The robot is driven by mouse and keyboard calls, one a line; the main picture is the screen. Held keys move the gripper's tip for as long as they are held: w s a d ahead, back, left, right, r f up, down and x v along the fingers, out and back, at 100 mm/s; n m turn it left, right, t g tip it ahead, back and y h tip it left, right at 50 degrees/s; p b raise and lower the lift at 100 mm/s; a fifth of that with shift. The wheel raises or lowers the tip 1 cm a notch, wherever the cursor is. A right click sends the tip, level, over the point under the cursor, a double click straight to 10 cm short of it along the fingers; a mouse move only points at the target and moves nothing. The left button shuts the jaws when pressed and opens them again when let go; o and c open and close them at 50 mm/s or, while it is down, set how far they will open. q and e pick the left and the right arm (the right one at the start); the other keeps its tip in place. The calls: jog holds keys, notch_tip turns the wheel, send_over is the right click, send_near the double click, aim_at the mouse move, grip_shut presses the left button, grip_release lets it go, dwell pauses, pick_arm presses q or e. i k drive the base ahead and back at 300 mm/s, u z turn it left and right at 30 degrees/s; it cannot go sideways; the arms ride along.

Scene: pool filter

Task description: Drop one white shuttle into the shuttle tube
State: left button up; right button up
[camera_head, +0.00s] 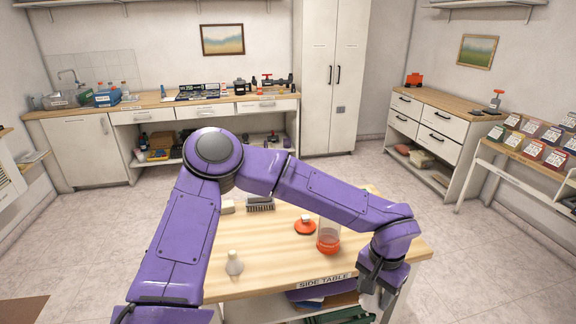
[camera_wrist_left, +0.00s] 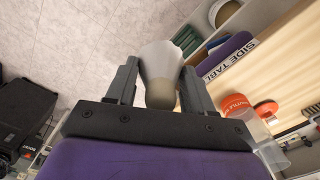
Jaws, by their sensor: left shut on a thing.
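My left gripper (camera_head: 372,284) is past the front right corner of the side table, pointing down. In the left wrist view its fingers (camera_wrist_left: 160,82) are shut on a white shuttle (camera_wrist_left: 160,65), with the flared end outward. In the head view the held shuttle cannot be made out. The clear shuttle tube (camera_head: 328,238), reddish at its lower part, stands upright near the table's right front edge, left of the gripper. The tube also shows in the left wrist view (camera_wrist_left: 270,150). Another white shuttle (camera_head: 234,264) stands on the table's front left. My right gripper is not in view.
An orange-red cap (camera_head: 305,226) lies beside the tube on the side table (camera_head: 275,275). A dark brush-like block (camera_head: 260,204) and a pale block (camera_head: 227,207) sit further back. Shelves under the tabletop hold green and purple items. The floor to the right is clear.

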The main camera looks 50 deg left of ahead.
aim_at(329, 244)
jog(key=u, duration=0.9)
jog(key=i, duration=0.4)
